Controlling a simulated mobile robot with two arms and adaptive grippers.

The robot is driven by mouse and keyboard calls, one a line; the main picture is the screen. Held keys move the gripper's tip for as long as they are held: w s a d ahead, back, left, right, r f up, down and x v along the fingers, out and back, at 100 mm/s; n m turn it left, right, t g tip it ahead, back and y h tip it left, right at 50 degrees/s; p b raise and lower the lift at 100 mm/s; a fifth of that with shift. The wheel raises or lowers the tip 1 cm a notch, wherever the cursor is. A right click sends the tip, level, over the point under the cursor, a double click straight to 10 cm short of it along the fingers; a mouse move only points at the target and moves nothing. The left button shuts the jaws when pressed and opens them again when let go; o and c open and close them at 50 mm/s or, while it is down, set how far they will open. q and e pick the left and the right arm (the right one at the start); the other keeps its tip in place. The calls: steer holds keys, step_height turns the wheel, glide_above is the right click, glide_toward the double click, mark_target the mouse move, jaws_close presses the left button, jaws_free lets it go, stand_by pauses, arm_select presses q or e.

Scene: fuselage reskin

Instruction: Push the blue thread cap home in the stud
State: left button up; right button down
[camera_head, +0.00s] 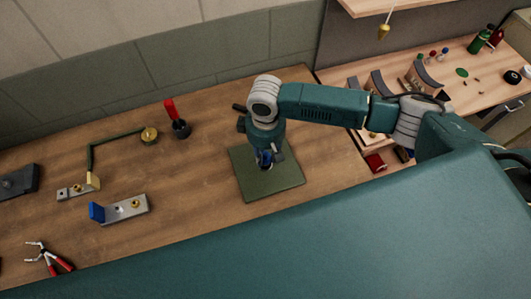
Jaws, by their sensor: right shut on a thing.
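My right gripper (268,160) points down over the green mat (283,190) in the middle of the bench. It is shut on a small blue piece that looks like the blue thread cap (265,157). The fingers hide most of the cap, and I cannot make out the stud or whether the cap touches it. My left gripper is not in view.
On the bench's left are a metal bracket with a blue end (130,208), a bent green rod with a brass knob (120,140) and red-handled pliers (50,260). A dark cup with a red handle (180,128) stands behind. A cluttered side table (455,75) is right.

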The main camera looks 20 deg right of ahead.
steer(key=shift+f+b, duration=0.3)
steer(key=shift+f, duration=0.5)
steer(key=c, duration=1.3)
jaws_free()
steer(key=shift+r+p, duration=0.65)
steer(key=shift+r, duration=1.9)
steer(key=shift+f, duration=0.1)
